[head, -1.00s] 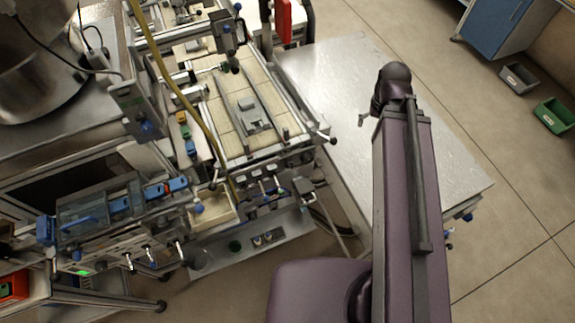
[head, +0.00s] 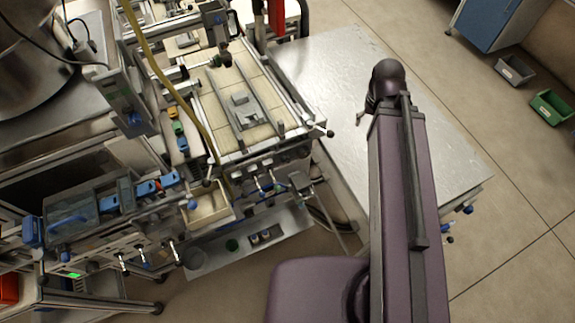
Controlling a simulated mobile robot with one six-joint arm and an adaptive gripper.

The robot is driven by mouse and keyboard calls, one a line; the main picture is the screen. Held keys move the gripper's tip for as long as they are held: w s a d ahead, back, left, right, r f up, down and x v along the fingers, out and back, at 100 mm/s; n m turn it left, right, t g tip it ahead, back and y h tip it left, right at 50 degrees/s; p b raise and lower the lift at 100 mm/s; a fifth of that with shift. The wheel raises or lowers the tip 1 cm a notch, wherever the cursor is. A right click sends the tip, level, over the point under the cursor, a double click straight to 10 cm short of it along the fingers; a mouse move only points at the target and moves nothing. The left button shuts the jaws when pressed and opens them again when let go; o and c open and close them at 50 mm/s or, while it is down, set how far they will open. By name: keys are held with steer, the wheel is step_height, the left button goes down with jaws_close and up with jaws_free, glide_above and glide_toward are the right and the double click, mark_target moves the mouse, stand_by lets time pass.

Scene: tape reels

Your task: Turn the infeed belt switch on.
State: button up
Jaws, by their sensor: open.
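I cannot tell for certain which control is the infeed belt switch. The pale belt bed (head: 262,82) lies at the upper middle of the head view with a grey fixture on it. Small levers (head: 270,187) line its front edge. My gripper (head: 361,117) shows only as a small grey piece left of my arm's dark joint, over the steel table and right of the belt. The rest is hidden behind the arm.
The bare steel table (head: 335,65) fills the space right of the belt. A blue-topped machine (head: 100,205) with levers and a green light stands at lower left. A yellow hose (head: 165,75) hangs over the belt's left side. Bins (head: 550,107) lie on the floor at far right.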

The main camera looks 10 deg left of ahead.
step_height(320, 180, down, 5)
steer(key=b, duration=0.4)
steer(key=c, duration=0.3)
steer(key=shift+s, duration=0.15)
